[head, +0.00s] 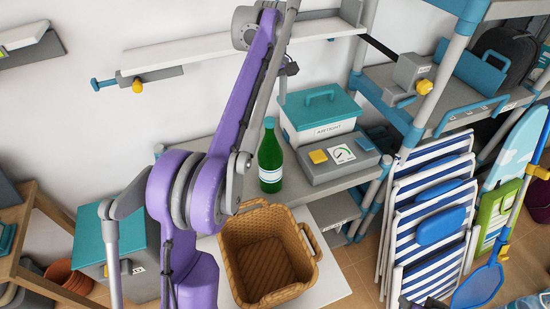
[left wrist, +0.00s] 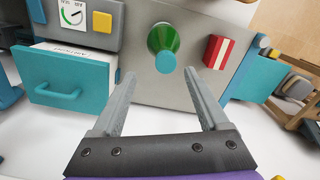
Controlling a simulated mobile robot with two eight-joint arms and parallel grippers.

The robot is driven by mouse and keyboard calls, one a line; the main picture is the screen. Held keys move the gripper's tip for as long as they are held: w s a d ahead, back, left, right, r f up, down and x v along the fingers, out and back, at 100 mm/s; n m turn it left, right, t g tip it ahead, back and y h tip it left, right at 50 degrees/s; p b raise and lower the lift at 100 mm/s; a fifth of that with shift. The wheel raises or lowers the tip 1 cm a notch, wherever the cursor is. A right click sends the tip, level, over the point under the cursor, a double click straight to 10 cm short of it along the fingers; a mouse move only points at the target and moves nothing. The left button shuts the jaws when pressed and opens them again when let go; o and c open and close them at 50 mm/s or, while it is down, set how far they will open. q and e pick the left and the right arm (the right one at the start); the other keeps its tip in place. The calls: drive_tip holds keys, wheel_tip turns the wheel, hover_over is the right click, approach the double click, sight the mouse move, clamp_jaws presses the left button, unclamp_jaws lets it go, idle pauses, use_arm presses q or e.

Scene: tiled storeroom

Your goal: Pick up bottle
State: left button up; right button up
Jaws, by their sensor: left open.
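A green bottle (head: 270,160) with a pale label and a teal cap stands upright on the grey shelf top (head: 345,178), to the left of a grey scale-like device. In the left wrist view the bottle (left wrist: 162,40) shows from above, its cap toward the camera. My left gripper (left wrist: 159,74) is open. Its two grey fingers are apart, with the bottle's cap in the gap between their tips in the picture; I see no contact. In the head view my purple and grey left arm rises at the left of the bottle, and its fingers cannot be made out. My right gripper is not in view.
A woven basket (head: 306,250) stands in front of the bottle. A grey device (head: 338,158) with a dial and a teal-lidded box (head: 318,108) stand right of and behind it. A red-and-white box (left wrist: 217,52) lies near the bottle. Striped folding chairs (head: 430,215) stand at the right.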

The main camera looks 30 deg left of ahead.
sight(269, 128)
use_arm(q)
drive_tip(key=f, duration=0.2)
drive_tip(key=s+f, duration=0.1)
drive_tip(key=shift+a+f+b, duration=0.1)
drive_tip(key=shift+f+b, duration=0.2)
drive_tip(key=shift+f, duration=0.1)
wheel_tip(269, 128, down, 6)
drive_tip(key=shift+a+r, duration=0.15)
drive_tip(key=shift+r, duration=0.05)
drive_tip(key=shift+w, duration=0.1)
drive_tip(key=shift+c, duration=0.3)
clamp_jaws()
idle(0.7)
